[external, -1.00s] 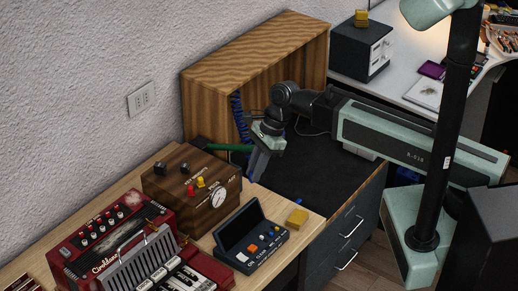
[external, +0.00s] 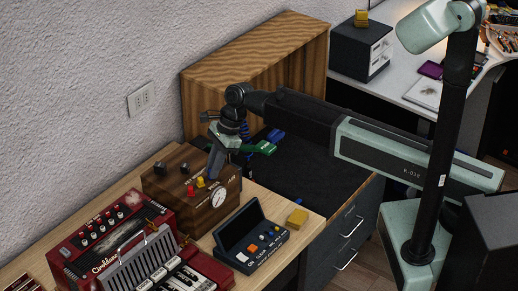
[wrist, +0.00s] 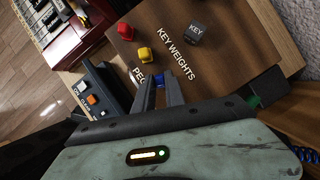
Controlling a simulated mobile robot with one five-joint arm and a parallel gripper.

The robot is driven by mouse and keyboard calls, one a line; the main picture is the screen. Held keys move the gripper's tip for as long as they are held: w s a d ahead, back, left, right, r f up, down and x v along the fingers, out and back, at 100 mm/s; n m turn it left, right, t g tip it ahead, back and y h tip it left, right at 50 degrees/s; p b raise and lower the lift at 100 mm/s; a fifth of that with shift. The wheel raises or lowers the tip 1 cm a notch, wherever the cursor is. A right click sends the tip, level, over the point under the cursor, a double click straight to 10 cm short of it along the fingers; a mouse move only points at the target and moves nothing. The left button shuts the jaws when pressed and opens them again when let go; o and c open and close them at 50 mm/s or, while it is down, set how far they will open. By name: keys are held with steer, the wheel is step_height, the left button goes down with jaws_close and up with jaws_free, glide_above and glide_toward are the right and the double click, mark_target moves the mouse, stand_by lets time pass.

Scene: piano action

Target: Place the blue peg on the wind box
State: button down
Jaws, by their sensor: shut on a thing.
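The wind box (external: 172,202) is a brown wooden box with a round white gauge on its front, standing on the wooden bench. My gripper (external: 213,178) points down over its top. In the wrist view, my gripper (wrist: 162,90) is shut on the small blue peg (wrist: 163,86) at its fingertips, close above the lettered top near the "PEGS" label. Whether the peg touches the top I cannot tell. In the external view the peg is hidden. A yellow peg (wrist: 145,54) and a red peg (wrist: 125,31) stand on the box close by.
A dark key weight (wrist: 194,34) and another sit on the box top. A red accordion (external: 95,240) stands left of the box, and a dark blue button console (external: 255,250) in front. A yellow block (external: 297,218) lies at the bench edge.

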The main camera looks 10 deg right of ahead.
steer(key=shift+f, duration=0.2)
steer(key=c, duration=1.4)
jaws_free()
steer(key=shift+r, duration=0.1)
steer(key=p+v, duration=1.1)
steer(key=v, duration=0.1)
steer(key=shift+p, duration=0.3)
steer(key=shift+w+d, duration=0.1)
